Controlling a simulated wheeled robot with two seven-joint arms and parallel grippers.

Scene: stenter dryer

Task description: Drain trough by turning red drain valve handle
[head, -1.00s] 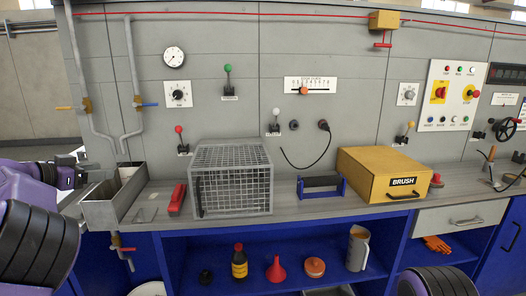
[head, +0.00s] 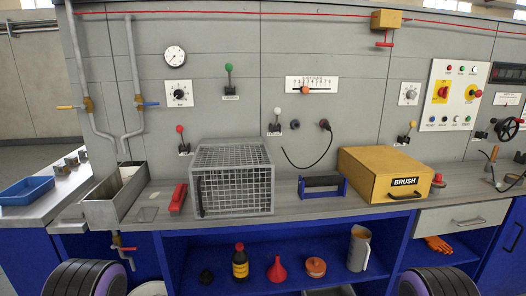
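The grey metal trough (head: 112,207) sits at the left end of the counter, open at the top. Below it a drain pipe runs down, and the red drain valve handle (head: 127,249) sticks out roughly level to the right from a brass valve body. Nothing touches the handle. Neither of my grippers is in view; only dark rounded parts of my arms show at the bottom left and bottom right edges. The bottom left one is close to the lower end of the drain pipe.
Pipes with a yellow lever (head: 69,107) and a blue lever (head: 149,104) come down above the trough. A wire cage (head: 232,180) and a red tool (head: 178,197) stand to its right. A blue tray (head: 26,190) lies on the left side table.

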